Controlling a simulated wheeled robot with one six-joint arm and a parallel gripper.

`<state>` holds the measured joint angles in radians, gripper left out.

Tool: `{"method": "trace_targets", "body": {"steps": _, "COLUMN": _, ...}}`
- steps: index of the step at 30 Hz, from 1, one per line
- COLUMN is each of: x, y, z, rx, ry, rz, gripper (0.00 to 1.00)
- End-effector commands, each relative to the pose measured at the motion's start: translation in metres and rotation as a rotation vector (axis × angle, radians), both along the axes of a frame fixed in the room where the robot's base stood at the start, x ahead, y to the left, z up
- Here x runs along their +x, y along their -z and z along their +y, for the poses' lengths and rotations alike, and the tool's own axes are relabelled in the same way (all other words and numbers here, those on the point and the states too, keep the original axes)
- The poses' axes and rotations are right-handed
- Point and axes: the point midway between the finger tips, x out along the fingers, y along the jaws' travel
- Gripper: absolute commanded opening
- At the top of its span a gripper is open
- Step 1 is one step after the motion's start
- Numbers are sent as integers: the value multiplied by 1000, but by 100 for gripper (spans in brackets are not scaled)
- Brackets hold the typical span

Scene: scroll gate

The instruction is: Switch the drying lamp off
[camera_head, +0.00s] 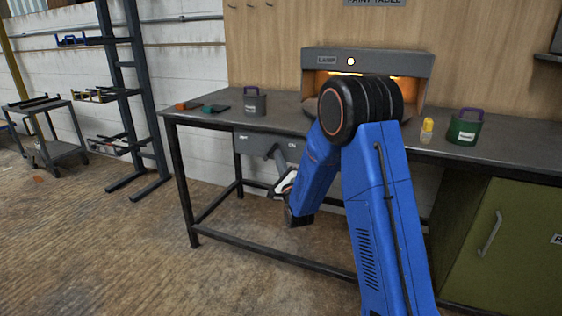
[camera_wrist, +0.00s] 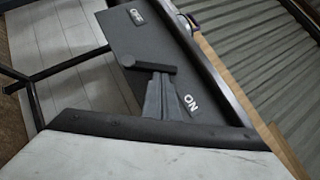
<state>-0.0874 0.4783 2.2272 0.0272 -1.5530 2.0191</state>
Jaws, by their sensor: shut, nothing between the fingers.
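The drying lamp (camera_head: 370,62) is a grey hood labelled LAMP at the back of the table, glowing orange inside with a bright round light on its front. A grey switch panel (camera_head: 246,143) hangs under the table's front edge. In the wrist view the panel (camera_wrist: 125,40) carries an OFF label (camera_wrist: 137,17) and an ON label (camera_wrist: 190,103). A dark lever bar (camera_wrist: 148,66) lies between the labels. My gripper (camera_head: 275,155) is shut and empty, reaching up at the panel. Its fingertips (camera_wrist: 158,80) overlap the lever; I cannot tell whether they touch it.
The tabletop (camera_head: 300,107) holds a grey can (camera_head: 255,105), a green can (camera_head: 464,130) and a small yellow-topped bottle (camera_head: 427,131). A green cabinet (camera_head: 515,250) stands at the right under the table. A dark rack (camera_head: 150,90) and a cart (camera_head: 45,135) stand at the left; the floor between is clear.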

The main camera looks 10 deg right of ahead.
Motion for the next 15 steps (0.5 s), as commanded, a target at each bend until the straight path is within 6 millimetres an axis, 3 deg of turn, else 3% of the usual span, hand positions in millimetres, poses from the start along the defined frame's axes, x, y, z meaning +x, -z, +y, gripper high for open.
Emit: {"method": "trace_targets", "body": {"steps": 15, "x": 0, "y": -4, "z": 1, "rx": -42, "ry": 0, "rz": 30, "gripper": 0}}
